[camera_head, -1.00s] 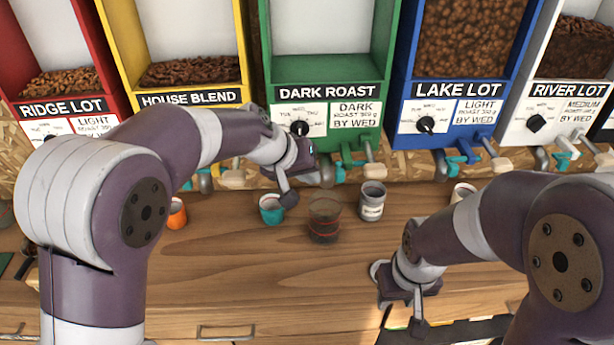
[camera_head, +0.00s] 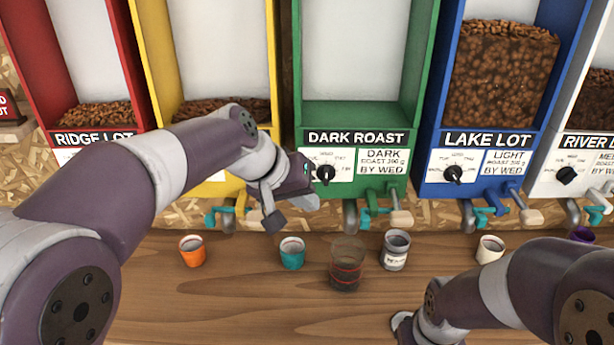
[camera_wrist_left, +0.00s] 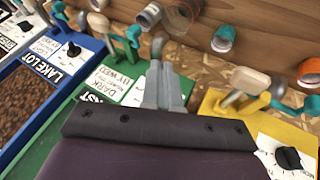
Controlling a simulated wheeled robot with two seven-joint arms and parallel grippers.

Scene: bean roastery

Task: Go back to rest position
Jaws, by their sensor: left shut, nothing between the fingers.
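My left gripper (camera_head: 308,200) is raised in front of the lower part of the green DARK ROAST bin (camera_head: 357,115), near its black knob. Its fingers are shut with nothing between them; they also show in the left wrist view (camera_wrist_left: 165,88), pointing toward the spouts. My left arm reaches in from the left across the yellow bin. My right arm comes in at the lower right, low over the counter. The right gripper's fingers are not visible in the head view.
On the wooden counter (camera_head: 260,310) stand an orange cup (camera_head: 192,252), a teal cup (camera_head: 292,254), a glass with red bands (camera_head: 346,268), a grey labelled canister (camera_head: 395,250) and a white cup (camera_head: 489,250). Red, yellow, blue (camera_head: 490,100) and white bins with spouts line the back.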

